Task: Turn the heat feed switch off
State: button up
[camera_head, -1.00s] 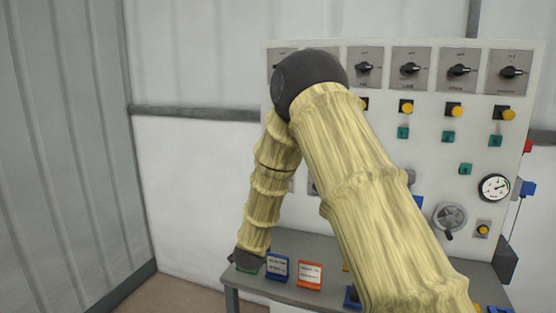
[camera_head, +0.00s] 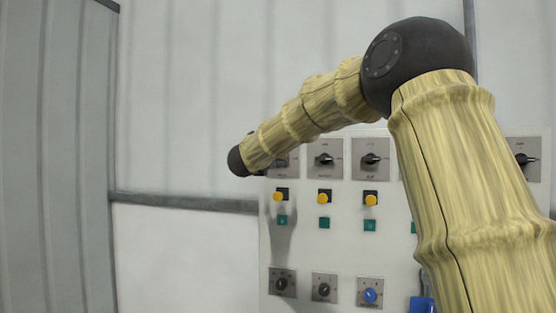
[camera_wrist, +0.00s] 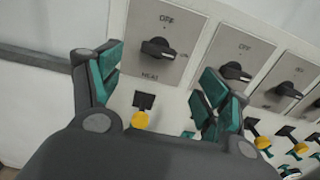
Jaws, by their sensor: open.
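The heat switch is a black rotary knob (camera_wrist: 158,48) on a grey plate (camera_wrist: 177,23) marked OFF above and HEAT below. Its handle lies about sideways, not toward the OFF mark. In the head view its plate (camera_head: 284,163) is the leftmost of the top row, partly covered by my arm. My gripper (camera_wrist: 160,70) is open and empty, with dark green-padded fingers either side of the knob's line of sight. I cannot tell its distance from the knob. The head view does not clearly show the fingers.
More rotary switches (camera_wrist: 235,72) sit close to the right. Below are yellow buttons (camera_wrist: 140,120) and green lamps (camera_head: 324,223), then small dials (camera_head: 323,290) and a blue knob (camera_head: 370,295). A grey rail (camera_head: 185,201) crosses the wall at left. The space left of the panel is clear.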

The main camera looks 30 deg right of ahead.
jog(key=p+x, duration=0.4)
jog(key=x, duration=0.6)
jog(key=shift+w+f, duration=0.15)
jog(key=shift+w, duration=0.05)
jog(key=shift+a, duration=0.1)
jog(key=c, duration=1)
